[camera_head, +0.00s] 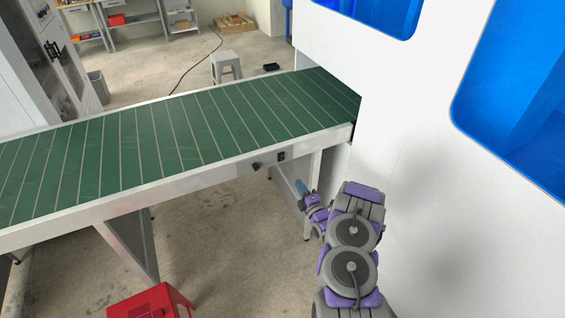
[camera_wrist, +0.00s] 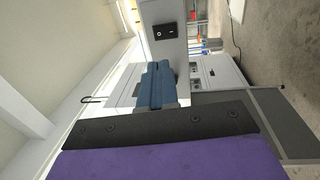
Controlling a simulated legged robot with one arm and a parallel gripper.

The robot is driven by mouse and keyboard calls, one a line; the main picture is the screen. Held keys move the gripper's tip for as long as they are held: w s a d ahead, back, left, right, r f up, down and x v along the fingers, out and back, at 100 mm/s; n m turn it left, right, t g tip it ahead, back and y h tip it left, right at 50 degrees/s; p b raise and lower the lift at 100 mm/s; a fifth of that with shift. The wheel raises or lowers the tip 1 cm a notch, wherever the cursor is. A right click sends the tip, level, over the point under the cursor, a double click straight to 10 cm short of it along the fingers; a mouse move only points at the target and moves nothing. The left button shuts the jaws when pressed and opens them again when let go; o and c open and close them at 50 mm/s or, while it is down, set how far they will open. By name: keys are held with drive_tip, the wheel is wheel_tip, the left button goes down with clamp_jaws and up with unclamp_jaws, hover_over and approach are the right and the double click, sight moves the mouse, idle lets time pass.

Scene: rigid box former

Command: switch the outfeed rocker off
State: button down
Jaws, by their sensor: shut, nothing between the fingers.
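The outfeed rocker (camera_head: 281,156) is a small black switch on the pale side rail of the green-belted conveyor, near the white machine. In the wrist view, which is turned on its side, the rocker (camera_wrist: 165,31) is a black plate with small white marks. I cannot tell which way it is tipped. My gripper (camera_head: 300,186) has blue fingers, shut and empty. It is below and slightly right of the rocker in the head view. In the wrist view the fingers (camera_wrist: 155,84) lie below the rocker in the picture, with a visible gap between them.
A dark round knob (camera_head: 257,166) sits left of the rocker on the same rail. The white machine wall (camera_head: 440,180) stands close on the right. A conveyor leg (camera_head: 313,180) is behind my gripper. A red stool (camera_head: 150,302) stands at the front left.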

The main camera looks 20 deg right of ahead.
sight(282, 156)
idle(0.3)
drive_tip(key=w+b, duration=0.1)
drive_tip(key=w, duration=0.3)
drive_tip(key=w+r+b, duration=0.1)
drive_tip(key=w, duration=0.4)
drive_tip(key=w+b, duration=0.2)
drive_tip(key=w, duration=0.2)
drive_tip(key=shift+w+a+r, duration=0.25)
drive_tip(key=shift+a, duration=0.05)
drive_tip(key=shift+w, duration=0.15)
